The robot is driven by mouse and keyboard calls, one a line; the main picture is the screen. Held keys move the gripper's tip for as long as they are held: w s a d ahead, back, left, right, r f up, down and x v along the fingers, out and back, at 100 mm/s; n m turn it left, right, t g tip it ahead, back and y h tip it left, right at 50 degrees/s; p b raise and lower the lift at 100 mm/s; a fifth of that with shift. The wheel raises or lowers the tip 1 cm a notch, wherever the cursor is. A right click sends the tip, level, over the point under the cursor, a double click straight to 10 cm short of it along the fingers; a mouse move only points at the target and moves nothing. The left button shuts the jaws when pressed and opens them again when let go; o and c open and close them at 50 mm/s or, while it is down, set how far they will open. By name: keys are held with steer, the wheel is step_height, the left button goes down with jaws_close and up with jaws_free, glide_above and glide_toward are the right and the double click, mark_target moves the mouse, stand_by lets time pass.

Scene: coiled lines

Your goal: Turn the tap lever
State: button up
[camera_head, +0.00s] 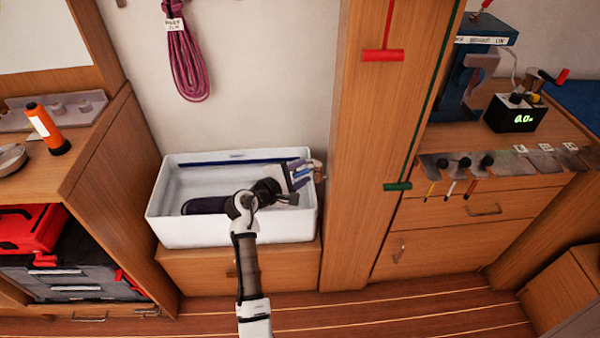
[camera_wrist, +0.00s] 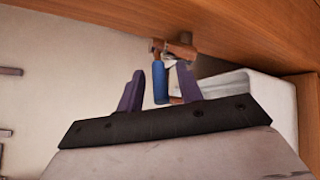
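The tap has a blue lever (camera_wrist: 160,82) and a copper-coloured body (camera_wrist: 175,48) by the wooden panel. In the head view the tap (camera_head: 318,168) is at the right end of the white basin, partly hidden by my gripper. My gripper (camera_wrist: 160,69) is open, with its two purple-grey fingers on either side of the blue lever. A gap shows between the lever and each finger. In the head view my gripper (camera_head: 301,174) reaches over the basin's right end, pointing right towards the tap.
The white basin (camera_head: 230,232) sits below my arm, with a dark long object (camera_head: 203,205) in it. A wooden post (camera_head: 350,200) stands just right of the tap. A coiled pink rope (camera_head: 187,65) hangs on the wall behind. An orange flashlight (camera_head: 47,128) stands on the left counter.

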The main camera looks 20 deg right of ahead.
steer(key=shift+c, duration=0.4)
jaws_close()
steer(key=shift+w+d+m+g+h+b, duration=0.1)
steer(key=shift+w+m+g+h+b, duration=0.3)
steer(key=shift+m+g, duration=0.55)
steer(key=shift+w+a+m+g+h+b, duration=0.15)
steer(key=shift+w+m+g+b, duration=0.4)
steer(key=shift+g, duration=0.65)
steer(key=shift+w+d+m+g+h+b, duration=0.15)
steer(key=shift+w+m+g+h+b, duration=0.2)
steer(key=shift+m+g, duration=0.65)
steer(key=shift+s, duration=0.1)
steer(key=shift+o, duration=0.4)
jaws_free()
